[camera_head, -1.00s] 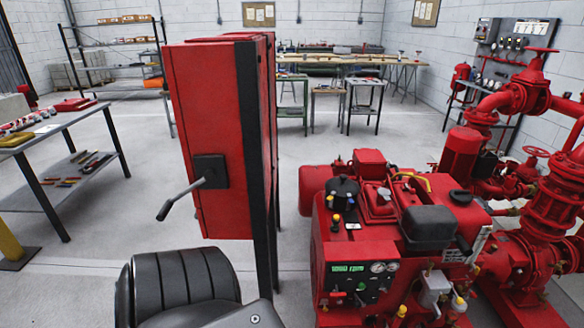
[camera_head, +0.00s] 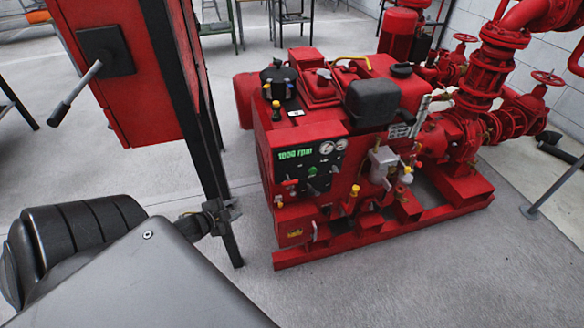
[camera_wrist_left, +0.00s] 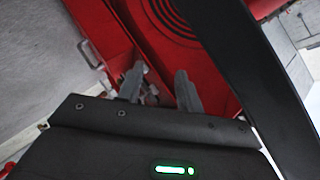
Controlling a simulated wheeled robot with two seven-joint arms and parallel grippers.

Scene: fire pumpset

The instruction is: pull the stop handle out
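The red engine pumpset (camera_head: 340,120) stands right of centre in the head view, with a black control panel (camera_head: 312,165) reading 1000 rpm. Small knobs and levers sit on and below the panel; I cannot tell for sure which is the stop handle. A small pale-ended part (camera_head: 315,232) shows beside a red box with a yellow label (camera_head: 295,233) low on its front. My left gripper (camera_head: 228,211) is left of the engine, beside a black post, apart from the panel. In the left wrist view its two fingers (camera_wrist_left: 160,88) are spread, with small blurred parts beyond the gap. My right gripper is out of view.
A red cabinet (camera_head: 135,70) with a grey lever (camera_head: 75,93) stands at left on black posts (camera_head: 190,100) close to my left arm. The engine's red base frame (camera_head: 385,235) borders clear floor. Red pipes and valves (camera_head: 475,90) stand at right.

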